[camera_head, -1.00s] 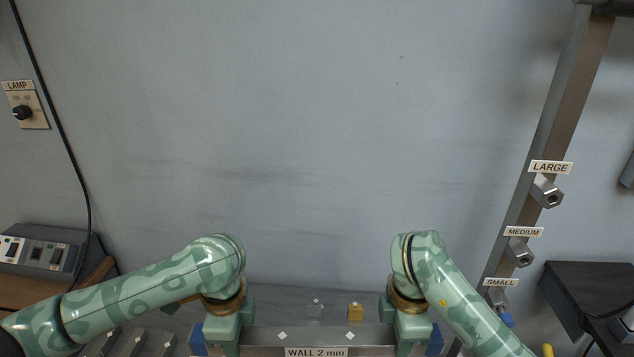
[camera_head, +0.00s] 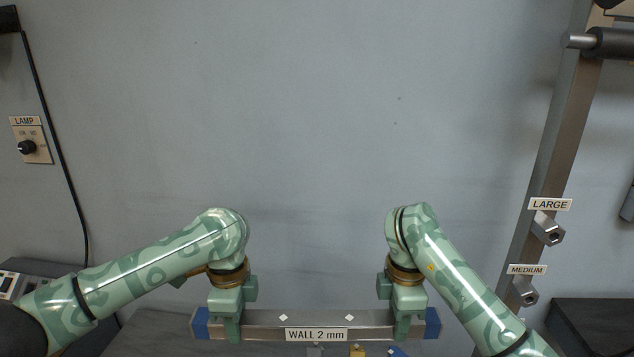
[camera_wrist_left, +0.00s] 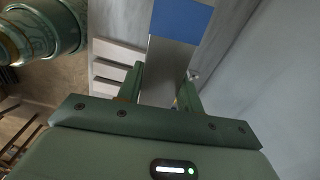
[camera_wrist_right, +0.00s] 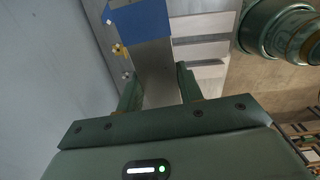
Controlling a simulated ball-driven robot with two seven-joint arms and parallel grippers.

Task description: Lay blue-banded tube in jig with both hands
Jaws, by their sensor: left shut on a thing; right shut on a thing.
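The blue-banded tube (camera_head: 270,325) is a grey metal bar with a blue band at each end and a "WALL 2 mm" label in the middle. It is held roughly level between my grippers, low in the head view. My left gripper (camera_head: 228,330) is shut on it just inside the left blue band (camera_head: 201,323). My right gripper (camera_head: 404,328) is shut on it just inside the right blue band (camera_head: 433,323). The bands also show in the left wrist view (camera_wrist_left: 182,18) and the right wrist view (camera_wrist_right: 140,20). The jig is mostly out of the head view.
A small yellow block (camera_head: 357,352) shows below the tube at the lower picture edge. A LAMP switch (camera_head: 30,146) is on the left wall. The wall area above the arms is clear.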

